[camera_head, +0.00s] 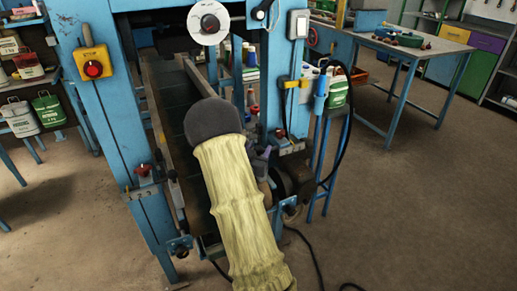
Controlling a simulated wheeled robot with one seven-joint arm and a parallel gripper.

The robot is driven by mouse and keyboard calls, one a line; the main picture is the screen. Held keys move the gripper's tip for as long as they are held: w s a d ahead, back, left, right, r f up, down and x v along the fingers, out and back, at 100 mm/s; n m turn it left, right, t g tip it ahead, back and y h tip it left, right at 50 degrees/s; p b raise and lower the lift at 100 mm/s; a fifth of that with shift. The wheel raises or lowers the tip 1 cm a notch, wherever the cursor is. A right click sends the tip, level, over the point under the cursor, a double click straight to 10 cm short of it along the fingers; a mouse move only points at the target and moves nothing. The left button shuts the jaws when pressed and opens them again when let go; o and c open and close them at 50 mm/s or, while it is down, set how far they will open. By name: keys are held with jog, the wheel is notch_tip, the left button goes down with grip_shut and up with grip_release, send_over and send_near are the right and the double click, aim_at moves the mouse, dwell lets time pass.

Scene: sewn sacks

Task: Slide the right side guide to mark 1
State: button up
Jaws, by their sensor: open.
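A blue sack-sewing machine frame stands in the middle, with a dark belt channel (176,88) running through it. A long side rail (158,122) edges the channel on the left. A second rail (196,76) shows at its upper right; the rest of the right guide is hidden behind my arm. No numbered mark is legible. My arm, in a yellow sleeve with a dark grey rounded joint, covers the middle. What looks like my gripper (263,156), grey, shows partly at the sleeve's right edge, open, near the right guide's hardware. Contact is not clear.
A red-topped knob (144,171) is on the left post, and a red button box (92,65) is above it. A dark motor or wheel (298,177) and hanging black cables lie right of my arm. A workbench (412,45) stands behind; the right floor is clear.

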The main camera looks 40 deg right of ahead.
jog(key=shift+w+d, duration=0.15)
jog(key=shift+d, duration=0.1)
grip_shut()
